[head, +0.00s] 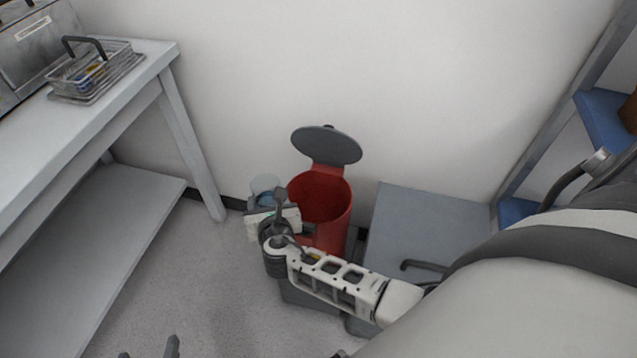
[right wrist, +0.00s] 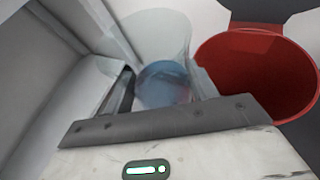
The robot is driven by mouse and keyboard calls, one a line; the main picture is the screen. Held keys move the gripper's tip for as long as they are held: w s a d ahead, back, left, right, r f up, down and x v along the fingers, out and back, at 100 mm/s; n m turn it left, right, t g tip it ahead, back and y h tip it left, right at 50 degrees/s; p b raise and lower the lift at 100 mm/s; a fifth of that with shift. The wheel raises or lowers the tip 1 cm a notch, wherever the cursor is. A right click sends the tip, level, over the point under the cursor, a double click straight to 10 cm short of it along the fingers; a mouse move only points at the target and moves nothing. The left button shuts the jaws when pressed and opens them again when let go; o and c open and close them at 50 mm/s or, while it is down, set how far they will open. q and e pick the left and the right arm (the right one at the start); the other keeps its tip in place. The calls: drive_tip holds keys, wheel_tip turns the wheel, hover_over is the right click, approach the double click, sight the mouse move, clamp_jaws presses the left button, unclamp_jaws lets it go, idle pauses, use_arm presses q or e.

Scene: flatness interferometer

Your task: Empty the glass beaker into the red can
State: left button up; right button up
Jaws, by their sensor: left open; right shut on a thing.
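The red can (head: 337,232) stands on the floor by the wall, its grey lid (head: 326,146) raised. Its open mouth also shows at the right of the right wrist view (right wrist: 258,72). The clear glass beaker (head: 265,183) is just left of the can's rim, with something blue inside. It looks roughly upright; the exact tilt is hard to tell. My right gripper (head: 267,205) is shut on the beaker, which also shows between the fingers in the right wrist view (right wrist: 158,35). My left gripper (head: 149,350) is open at the bottom edge, mostly out of frame, far from the can.
A white table (head: 150,62) with a lower shelf stands at the left, bearing a wire basket (head: 92,70). A grey box-like surface (head: 425,225) is right of the can. A rack with blue shelves (head: 605,120) stands at the far right. Floor left of the can is clear.

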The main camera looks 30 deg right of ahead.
drive_tip(key=shift+d+r+m+y+p, duration=0.9)
drive_tip(key=shift+r+m+y+p, duration=0.1)
drive_tip(key=shift+m+y, duration=0.15)
drive_tip(key=shift+s+d+r+m+y+p, duration=0.1)
drive_tip(key=shift+d+r+m+y+p, duration=0.15)
drive_tip(key=shift+d+r+m+p, duration=0.15)
drive_tip(key=shift+d+f+m+y, duration=0.1)
drive_tip(key=shift+f+m+y, duration=0.2)
drive_tip(key=shift+f, duration=0.1)
drive_tip(key=shift+d+r+m+y+p, duration=0.15)
drive_tip(key=shift+r+m+y+p, duration=0.2)
drive_tip(key=shift+r+m+y, duration=0.25)
drive_tip(key=shift+d+r+m+y+p, duration=0.15)
drive_tip(key=shift+r+m+y+p, duration=0.2)
drive_tip(key=shift+m+y, duration=0.35)
drive_tip(key=shift+f+m+b, duration=0.25)
drive_tip(key=shift+b, duration=0.05)
use_arm(q)
drive_tip(key=shift+s+a+r, duration=0.2)
drive_tip(key=shift+a+r, duration=0.15)
drive_tip(key=shift+a, duration=0.05)
drive_tip(key=shift+r, duration=0.1)
use_arm(e)
drive_tip(key=shift+m+y, duration=0.3)
